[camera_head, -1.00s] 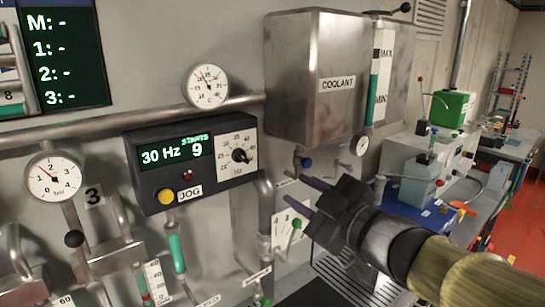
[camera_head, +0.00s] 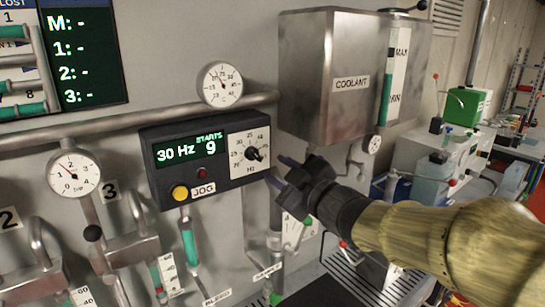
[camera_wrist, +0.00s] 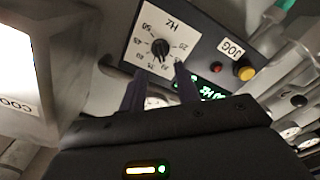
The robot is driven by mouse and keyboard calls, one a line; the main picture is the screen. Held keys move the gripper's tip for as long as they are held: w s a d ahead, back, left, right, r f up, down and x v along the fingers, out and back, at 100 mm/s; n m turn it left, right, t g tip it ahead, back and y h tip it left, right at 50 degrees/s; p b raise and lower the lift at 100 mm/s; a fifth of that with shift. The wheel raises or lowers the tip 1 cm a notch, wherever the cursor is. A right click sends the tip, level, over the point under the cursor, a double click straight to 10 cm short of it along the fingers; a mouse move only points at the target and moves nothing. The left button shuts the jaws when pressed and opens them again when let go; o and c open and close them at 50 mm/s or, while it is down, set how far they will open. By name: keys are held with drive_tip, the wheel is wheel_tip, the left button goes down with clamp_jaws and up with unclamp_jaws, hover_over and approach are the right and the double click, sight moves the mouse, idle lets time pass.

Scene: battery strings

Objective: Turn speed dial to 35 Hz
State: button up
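The speed dial (camera_head: 254,154) is a black knob on a white scale plate (camera_head: 238,172) marked in Hz. It sits at the right end of a dark control box (camera_head: 152,190), whose green display (camera_head: 188,150) reads 30 Hz and STARTS 9. My gripper (camera_head: 282,170) is just right of and below the dial, its fingers pointing left toward it. In the wrist view the dial (camera_wrist: 160,48) lies ahead of the two fingertips (camera_wrist: 157,78), which are spread apart with nothing seen between them. Whether a fingertip touches the plate I cannot tell.
A yellow button (camera_head: 180,192) and JOG label are on the box's lower left. The steel coolant tank (camera_head: 335,80) hangs above right of my gripper. Pipes, gauges such as the lower left one (camera_head: 74,174), and levers surround the box.

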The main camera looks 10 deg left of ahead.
sight(258, 158)
drive_tip(key=p+x, duration=0.1)
drive_tip(key=x, duration=0.6)
drive_tip(key=shift+s, duration=0.15)
clamp_jaws()
